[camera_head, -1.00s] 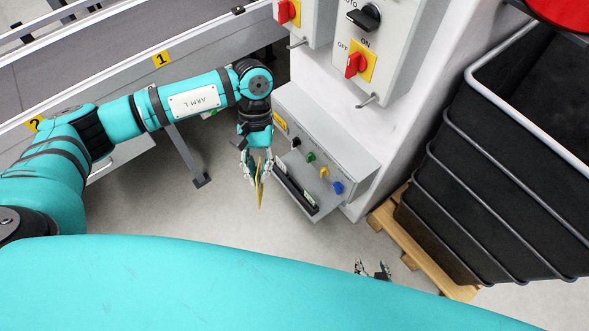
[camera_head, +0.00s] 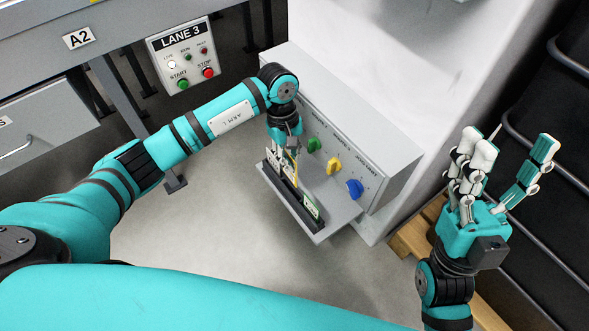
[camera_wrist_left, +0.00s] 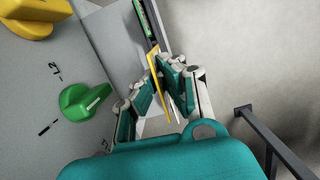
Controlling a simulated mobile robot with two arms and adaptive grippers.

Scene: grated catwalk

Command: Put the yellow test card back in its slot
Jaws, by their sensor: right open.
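The yellow test card (camera_wrist_left: 158,82) is pinched between the fingers of my left gripper (camera_wrist_left: 165,78) in the left wrist view. In the head view my left gripper (camera_head: 282,160) is at the far-left end of the black card rack (camera_head: 292,200). The fingers hide much of the card, and I cannot tell whether its lower edge is in a slot. A green-and-white card (camera_head: 312,207) stands in the rack's near end. My right gripper (camera_head: 508,158) is open and empty at the right, fingers pointing up, away from the rack.
The rack sits on a grey shelf (camera_head: 335,212) below a panel with green (camera_head: 313,145), yellow (camera_head: 333,166) and blue (camera_head: 354,188) knobs. A LANE 3 button box (camera_head: 184,55) is at upper left. A black bin (camera_head: 560,130) on a wooden pallet (camera_head: 412,240) stands at right.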

